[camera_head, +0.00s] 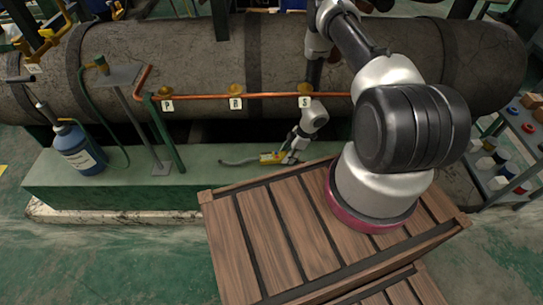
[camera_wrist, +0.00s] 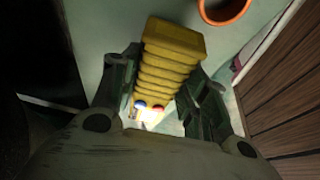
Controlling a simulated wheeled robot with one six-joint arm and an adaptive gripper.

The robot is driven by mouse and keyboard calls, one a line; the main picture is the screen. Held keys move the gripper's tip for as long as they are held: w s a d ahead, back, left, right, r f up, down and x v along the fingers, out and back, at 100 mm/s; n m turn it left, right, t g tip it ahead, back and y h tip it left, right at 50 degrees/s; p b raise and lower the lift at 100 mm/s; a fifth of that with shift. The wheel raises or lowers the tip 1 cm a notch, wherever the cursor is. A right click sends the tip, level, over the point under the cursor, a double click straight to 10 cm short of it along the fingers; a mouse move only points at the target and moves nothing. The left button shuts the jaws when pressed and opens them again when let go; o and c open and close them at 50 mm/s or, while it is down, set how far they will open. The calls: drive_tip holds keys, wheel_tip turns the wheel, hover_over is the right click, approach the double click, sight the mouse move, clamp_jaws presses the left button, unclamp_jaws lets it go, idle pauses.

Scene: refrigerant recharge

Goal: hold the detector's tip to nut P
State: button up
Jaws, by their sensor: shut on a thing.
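The yellow detector (camera_head: 271,157) lies low over the green bench, with its thin grey probe reaching left; I cannot tell whether it touches the bench. My gripper (camera_head: 291,157) is at its right end. In the wrist view the ribbed yellow detector body (camera_wrist: 172,58) sits between my two fingers (camera_wrist: 160,92), which are shut on it. Its tip is out of sight there. Nut P is the brass nut (camera_head: 167,90) above the label P, at the left of the copper pipe (camera_head: 200,96), well up and left of the detector.
Brass nuts R (camera_head: 235,89) and S (camera_head: 305,88) sit farther right on the pipe. A blue bottle (camera_head: 78,150) with a hose and a small stand (camera_head: 140,115) are on the bench (camera_head: 120,190) at left. A wooden crate (camera_head: 262,225) is in front.

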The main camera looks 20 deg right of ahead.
drive_tip(key=d, duration=0.2)
drive_tip(key=s+d, duration=0.1)
drive_tip(key=d, duration=0.2)
drive_tip(key=shift+s, duration=0.15)
drive_tip(key=shift+d+r, duration=0.2)
drive_tip(key=shift+d, duration=0.05)
drive_tip(key=shift+v, duration=0.8)
drive_tip(key=shift+a+r, duration=0.15)
drive_tip(key=shift+r, duration=1.4)
